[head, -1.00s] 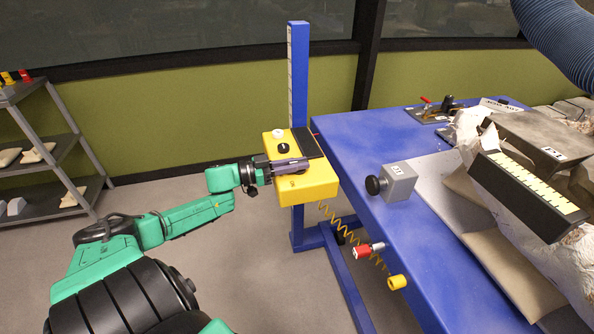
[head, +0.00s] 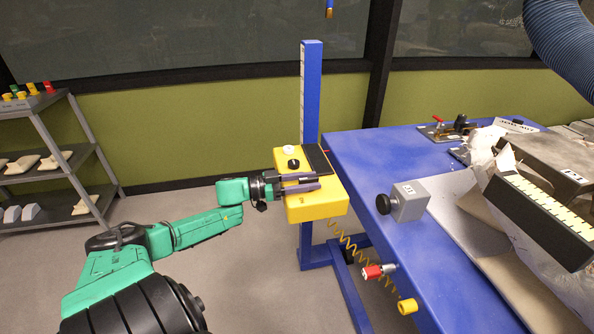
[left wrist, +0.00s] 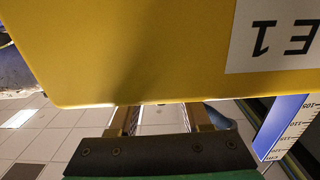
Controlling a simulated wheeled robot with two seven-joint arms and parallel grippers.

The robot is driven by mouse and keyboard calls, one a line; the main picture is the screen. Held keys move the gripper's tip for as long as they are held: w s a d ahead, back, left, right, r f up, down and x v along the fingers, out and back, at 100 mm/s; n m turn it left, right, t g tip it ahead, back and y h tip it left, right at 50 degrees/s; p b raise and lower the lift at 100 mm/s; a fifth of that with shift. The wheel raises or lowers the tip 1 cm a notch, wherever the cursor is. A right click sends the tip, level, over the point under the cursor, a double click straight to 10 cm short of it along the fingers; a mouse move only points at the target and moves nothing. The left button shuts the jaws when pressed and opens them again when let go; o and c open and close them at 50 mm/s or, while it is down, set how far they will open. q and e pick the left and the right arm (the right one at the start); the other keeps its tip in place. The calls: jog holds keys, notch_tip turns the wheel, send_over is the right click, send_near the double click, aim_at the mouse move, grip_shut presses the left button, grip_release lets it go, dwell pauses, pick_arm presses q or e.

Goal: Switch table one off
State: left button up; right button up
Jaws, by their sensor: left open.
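The yellow control box (head: 318,207) is fixed to a blue post (head: 311,95) beside the blue table (head: 375,160). A white knob (head: 290,149), a black knob (head: 293,163) and a black plate (head: 317,160) are on its top. My left gripper (head: 316,181) is open and empty, its fingers in front of the box in the head view. In the left wrist view the box (left wrist: 130,50) fills the top, with a cut-off, upside-down white label (left wrist: 275,38) showing "E" and "1". Its edge hides the fingertips. Contact cannot be told. My right gripper is out of view.
A grey block with a black knob (head: 409,201) sits on the table's near edge. Red (head: 372,271) and yellow (head: 407,306) fittings are at the table's side, near a coiled yellow hose (head: 343,238). A grey shelf (head: 60,160) stands left; floor between is clear.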

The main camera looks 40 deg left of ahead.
pick_arm(q)
jog(key=p+v, duration=0.1)
jog(key=v, duration=1.3)
jog(key=shift+p, duration=0.3)
jog(key=shift+s, duration=0.1)
